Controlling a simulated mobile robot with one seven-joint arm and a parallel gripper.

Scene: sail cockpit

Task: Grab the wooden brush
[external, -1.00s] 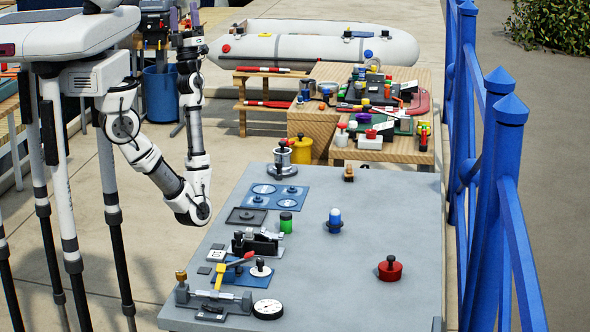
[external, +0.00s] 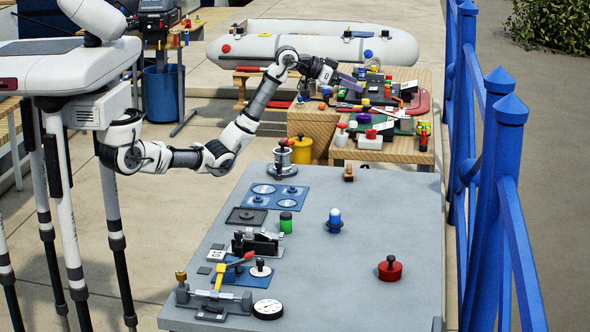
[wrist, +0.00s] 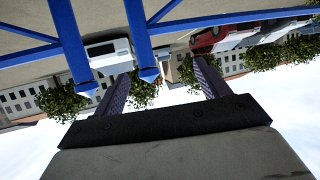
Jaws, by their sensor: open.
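A small wooden piece with a dark top (external: 349,173), which looks like the wooden brush, stands at the far edge of the grey table (external: 350,235). It is too small to tell its details. My gripper (external: 345,80) is stretched out above the wooden workbench behind the grey table, beyond and above the wooden piece and apart from it. In the wrist view my gripper (wrist: 163,80) shows two ridged purple fingers spread apart with nothing between them. The wooden piece is not in the wrist view.
A silver pot-like item (external: 283,162), a blue tray (external: 276,196), a green jar (external: 286,222), a blue-and-white lamp (external: 334,220) and a red knob (external: 390,268) stand on the grey table. A blue fence (external: 500,170) runs along the right. The workbench (external: 375,155) is crowded.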

